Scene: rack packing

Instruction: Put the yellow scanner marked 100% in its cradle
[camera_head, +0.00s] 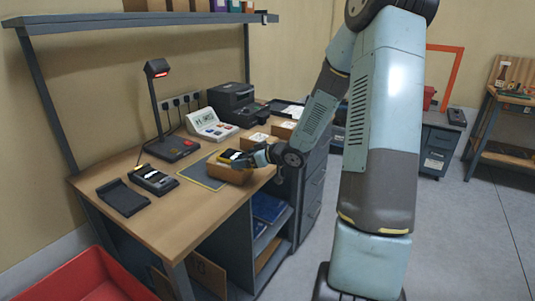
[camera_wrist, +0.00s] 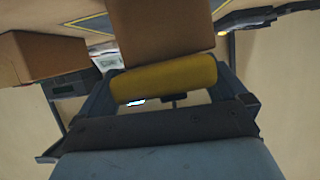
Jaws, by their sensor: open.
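A yellow rounded body (camera_wrist: 163,80), which looks like part of a yellow scanner, lies between the fingers of my gripper (camera_wrist: 160,98) in the wrist view. The gripper is open, with a finger on either side. A small cardboard box (camera_wrist: 160,25) is right beyond it. In the head view my gripper (camera_head: 250,160) is at this box (camera_head: 228,175) near the desk's front edge, with black and yellow parts showing at its top. No 100% mark is readable. Two black cradle-like units, one flat (camera_head: 123,198) and one raised (camera_head: 153,180), lie on the desk's left.
A dark mat with a yellow border (camera_head: 200,172) lies beside the box. A lamp on a black base (camera_head: 178,149), a white keypad device (camera_head: 210,126) and a black printer (camera_head: 236,103) stand behind. More cardboard boxes (camera_head: 283,130) stand right. A red bin (camera_head: 80,275) is at lower left.

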